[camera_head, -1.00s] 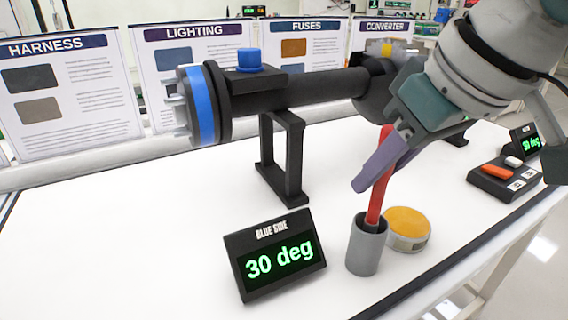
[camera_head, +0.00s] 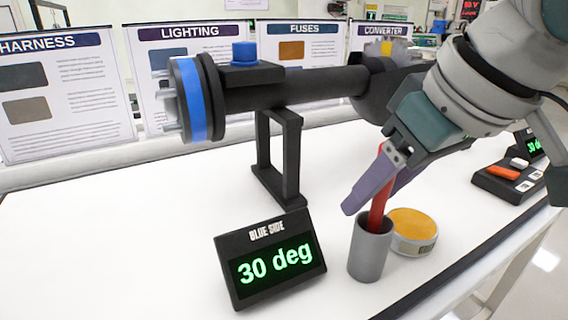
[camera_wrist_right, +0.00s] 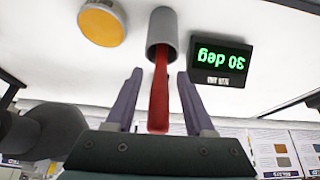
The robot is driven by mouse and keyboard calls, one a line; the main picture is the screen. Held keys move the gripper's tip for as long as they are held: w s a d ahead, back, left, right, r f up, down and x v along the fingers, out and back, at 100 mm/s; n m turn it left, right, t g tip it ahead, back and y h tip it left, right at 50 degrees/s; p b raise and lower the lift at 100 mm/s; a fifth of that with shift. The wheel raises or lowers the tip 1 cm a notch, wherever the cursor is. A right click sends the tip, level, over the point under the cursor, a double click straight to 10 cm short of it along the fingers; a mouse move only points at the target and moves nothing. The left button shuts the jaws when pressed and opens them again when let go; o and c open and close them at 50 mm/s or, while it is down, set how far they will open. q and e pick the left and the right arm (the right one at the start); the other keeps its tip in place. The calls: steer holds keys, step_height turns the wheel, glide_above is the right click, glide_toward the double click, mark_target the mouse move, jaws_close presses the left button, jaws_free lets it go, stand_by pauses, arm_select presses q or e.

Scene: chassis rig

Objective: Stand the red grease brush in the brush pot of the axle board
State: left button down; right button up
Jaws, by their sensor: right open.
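The red grease brush (camera_head: 378,203) stands in the grey brush pot (camera_head: 370,252), leaning slightly, with its lower end hidden inside. It also shows in the right wrist view (camera_wrist_right: 159,92), running out of the pot's mouth (camera_wrist_right: 162,28). My right gripper (camera_head: 372,192) is above the pot, its purple fingers on either side of the brush. In the right wrist view the open fingers (camera_wrist_right: 158,80) show a gap to the brush on both sides. The brush's upper end is partly hidden by the gripper in the head view. My left gripper is not in view.
A round tin with an orange top (camera_head: 413,226) stands right beside the pot. A "BLUE SIDE" display (camera_head: 270,259) reading 30 deg is to its left. The black axle (camera_head: 300,90) on its stand (camera_head: 281,165) is behind. A small switch box (camera_head: 508,180) is at right.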

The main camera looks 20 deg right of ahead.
steer(key=shift+r, duration=0.15)
steer(key=a+p+v, duration=0.1)
steer(key=p+v, duration=1)
steer(key=v, duration=0.1)
steer(key=s+a+f+n+y, duration=0.2)
steer(key=s+a+f, duration=0.1)
steer(key=a+f, duration=0.25)
steer(key=s+d+f+m+g+h, duration=0.1)
steer(key=s+d+f+g+h, duration=0.1)
steer(key=s+f, duration=0.3)
steer(key=s+d, duration=0.1)
steer(key=s, duration=0.2)
